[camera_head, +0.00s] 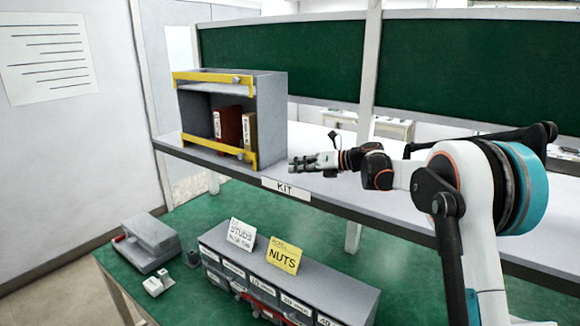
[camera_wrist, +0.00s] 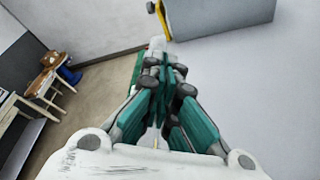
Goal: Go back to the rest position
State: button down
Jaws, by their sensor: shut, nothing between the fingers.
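My gripper (camera_head: 307,163) is shut and empty. In the head view it reaches leftward over the white shelf (camera_head: 390,205), near the KIT label (camera_head: 286,188) on the shelf's front edge. It is to the right of a grey cabinet (camera_head: 272,115) and apart from it. In the wrist view the teal-padded fingers of my gripper (camera_wrist: 160,60) come together, with nothing between them. The corner of the grey cabinet (camera_wrist: 220,15) shows at the top of that view.
The cabinet has yellow bars and holds red and tan binders (camera_head: 228,126). Below, a green bench (camera_head: 200,215) carries a drawer unit (camera_head: 310,275) with STUDS and NUTS cards (camera_head: 284,255), and a grey box (camera_head: 150,235) at left. The shelf right of the cabinet is mostly clear.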

jog(key=shift+s+d, duration=0.1)
jog(key=shift+d, duration=0.1)
jog(key=shift+s+d, duration=0.1)
jog(key=shift+s, duration=0.15)
jog(key=s+d+f+n+h+b, duration=0.1)
jog(key=s+d+n+h+b, duration=0.2)
jog(key=s+n, duration=0.65)
jog(key=s+d+n+h+b, duration=0.15)
jog(key=s+n+h, duration=0.3)
jog(key=s, duration=1.05)
jog(key=s+d+f+n+h+b, duration=0.1)
jog(key=s+d+f+n+h, duration=0.1)
jog(key=s+f+n, duration=0.3)
jog(key=s+d+f+n+h+b, duration=0.2)
jog(key=s+d+f+n, duration=0.2)
jog(key=s, duration=0.8)
jog(key=s+d+f+n+h+b, duration=0.2)
jog(key=s+f+n, duration=0.4)
jog(key=s, duration=0.3)
jog(key=shift+s+d+f+n+t, duration=0.2)
jog(key=shift+d+n+t, duration=0.25)
jog(key=shift+d, duration=0.4)
